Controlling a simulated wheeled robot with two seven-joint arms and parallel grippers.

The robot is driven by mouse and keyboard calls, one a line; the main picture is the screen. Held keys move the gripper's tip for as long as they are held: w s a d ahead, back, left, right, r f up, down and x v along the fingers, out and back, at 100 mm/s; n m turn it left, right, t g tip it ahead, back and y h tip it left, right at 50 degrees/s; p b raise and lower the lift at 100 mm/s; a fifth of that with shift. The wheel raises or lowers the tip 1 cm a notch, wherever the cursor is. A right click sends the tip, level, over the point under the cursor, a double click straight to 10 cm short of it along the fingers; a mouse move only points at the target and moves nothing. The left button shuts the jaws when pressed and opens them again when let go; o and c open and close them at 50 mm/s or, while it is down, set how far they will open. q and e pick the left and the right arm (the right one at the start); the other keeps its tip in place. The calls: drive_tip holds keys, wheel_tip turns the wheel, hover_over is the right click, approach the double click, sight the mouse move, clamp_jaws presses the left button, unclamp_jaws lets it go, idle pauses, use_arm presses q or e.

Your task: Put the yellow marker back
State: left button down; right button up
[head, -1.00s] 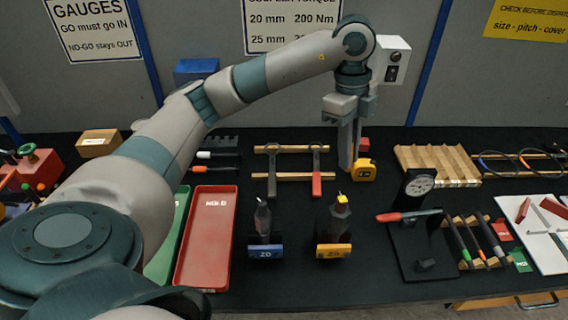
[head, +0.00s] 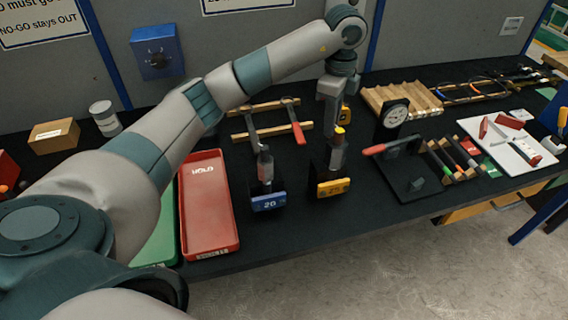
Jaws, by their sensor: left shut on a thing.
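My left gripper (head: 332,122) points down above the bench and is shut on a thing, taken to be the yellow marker. The held thing is largely hidden by the fingers and dark against the table. A small yellow tip (head: 340,130) shows by the fingertips, at the top of the dark tool in the yellow-plated stand (head: 333,188); I cannot tell whether it belongs to the tool. The marker rack (head: 460,173) stands to the right with several dark markers with coloured ends lying in it. My right gripper is not in view.
A black stand with a dial gauge (head: 395,114) and a red-handled tool (head: 390,146) stand between gripper and rack. A blue-plated stand (head: 268,202) and a red tray (head: 209,212) are left. A white board (head: 500,152) lies right of the rack.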

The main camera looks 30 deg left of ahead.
use_arm(q)
drive_tip(key=s+a+f+p, duration=0.1)
drive_tip(key=a+f, duration=0.1)
drive_tip(key=a, duration=0.1)
drive_tip(key=s+a+f+p, duration=0.2)
drive_tip(key=a, duration=0.1)
drive_tip(key=s+a+f+p, duration=0.1)
drive_tip(key=s+a+f, duration=0.1)
drive_tip(key=a, duration=0.1)
drive_tip(key=shift+s+a+f+p, duration=0.15)
drive_tip(key=shift+s+a+p, duration=0.05)
drive_tip(key=shift+a+p, duration=0.15)
drive_tip(key=shift+s+a+f, duration=0.15)
drive_tip(key=shift+a+f, duration=0.15)
drive_tip(key=shift+a, duration=0.05)
drive_tip(key=shift+f, duration=0.1)
drive_tip(key=shift+f+p, duration=0.2)
drive_tip(key=shift+p, duration=0.1)
wheel_tip(320, 180, down, 3)
drive_tip(key=shift+r+p, duration=0.1)
drive_tip(key=shift+p, duration=0.65)
drive_tip(key=shift+f, duration=0.3)
drive_tip(key=shift+f, duration=0.25)
